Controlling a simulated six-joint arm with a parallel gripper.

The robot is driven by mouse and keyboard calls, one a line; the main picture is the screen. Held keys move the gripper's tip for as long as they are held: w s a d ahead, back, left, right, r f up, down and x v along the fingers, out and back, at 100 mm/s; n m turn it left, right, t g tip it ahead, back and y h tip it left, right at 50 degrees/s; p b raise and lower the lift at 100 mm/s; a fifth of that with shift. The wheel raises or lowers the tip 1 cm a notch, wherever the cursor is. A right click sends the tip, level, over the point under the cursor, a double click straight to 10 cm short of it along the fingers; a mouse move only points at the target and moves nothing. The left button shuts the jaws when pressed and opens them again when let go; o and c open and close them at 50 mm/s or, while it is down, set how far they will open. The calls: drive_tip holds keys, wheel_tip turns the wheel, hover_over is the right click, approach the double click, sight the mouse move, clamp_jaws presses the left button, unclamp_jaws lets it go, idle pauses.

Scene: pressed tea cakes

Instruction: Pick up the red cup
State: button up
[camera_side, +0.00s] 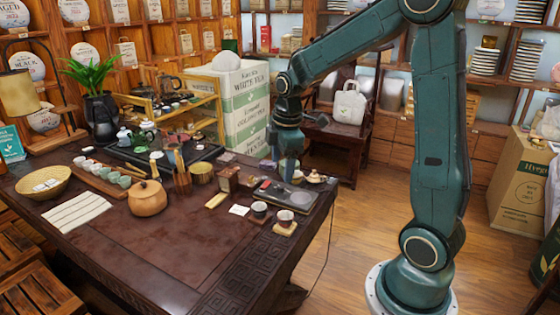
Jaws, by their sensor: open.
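Two small cups stand near the right end of the dark wooden table (150,250). One dark cup (259,210) is on the left, and one cup with a pale rim (285,218) sits on a light wooden coaster (285,229) to its right. Both are too small for me to tell clearly which is red. My gripper (287,172) points down over the table's right end, behind the cups in the picture and apart from them. I see nothing held in it. Its fingertips are small and hard to make out.
A round orange-brown pot (147,198), a woven basket (43,182) and a striped cloth (76,212) are on the left. Small tea items crowd the area around my gripper. White cartons (240,105) stand behind the table. The table's front middle is clear.

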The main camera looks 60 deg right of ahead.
drive_tip(key=w+d+f+n+g, duration=0.1)
drive_tip(key=w+d+f+n, duration=0.1)
drive_tip(key=d+f, duration=0.5)
wheel_tip(320, 180, down, 3)
drive_tip(key=shift+w+d+r+n+y, duration=0.15)
drive_tip(key=shift+w+n+y, duration=0.2)
drive_tip(key=shift+n, duration=0.55)
hover_over(285, 215)
drive_tip(key=s+a, duration=0.1)
drive_tip(key=a, duration=0.1)
drive_tip(key=shift+f, duration=4.3)
drive_tip(key=shift+f, duration=0.1)
drive_tip(key=shift+d+f, duration=0.1)
drive_tip(key=shift+f, duration=2.4)
drive_tip(key=c, duration=1.1)
